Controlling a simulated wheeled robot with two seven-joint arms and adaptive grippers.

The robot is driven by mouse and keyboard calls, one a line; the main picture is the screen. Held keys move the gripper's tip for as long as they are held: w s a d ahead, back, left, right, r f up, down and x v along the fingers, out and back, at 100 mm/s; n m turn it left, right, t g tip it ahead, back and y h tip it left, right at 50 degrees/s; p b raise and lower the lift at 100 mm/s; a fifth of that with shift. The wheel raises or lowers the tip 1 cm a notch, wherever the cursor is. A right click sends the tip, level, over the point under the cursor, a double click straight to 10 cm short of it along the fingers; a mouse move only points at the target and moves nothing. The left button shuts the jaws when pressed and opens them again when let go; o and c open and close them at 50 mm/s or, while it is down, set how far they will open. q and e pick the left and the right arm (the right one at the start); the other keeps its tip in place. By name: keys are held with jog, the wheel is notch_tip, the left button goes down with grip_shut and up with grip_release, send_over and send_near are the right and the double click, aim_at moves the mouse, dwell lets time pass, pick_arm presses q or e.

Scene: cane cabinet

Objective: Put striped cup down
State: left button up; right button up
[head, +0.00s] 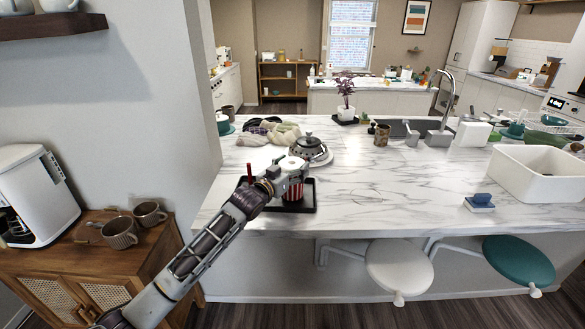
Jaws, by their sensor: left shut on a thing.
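The striped cup (293,191), red and white, is at the black tray (306,207) on the white marble counter (370,190). My left gripper (291,181) is shut on the striped cup from above and partly hides it. I cannot tell whether the cup's base touches the tray. My left arm reaches in from the lower left. My right gripper is not in view.
A kettle (309,149) stands behind the tray, with cloths (272,132) to its left. A wooden cane cabinet (100,262) at the left holds two ribbed mugs (119,232) and a coffee maker (33,195).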

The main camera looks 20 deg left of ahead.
pick_arm(q)
jog(key=o, duration=1.4)
jog(key=shift+f, duration=0.1)
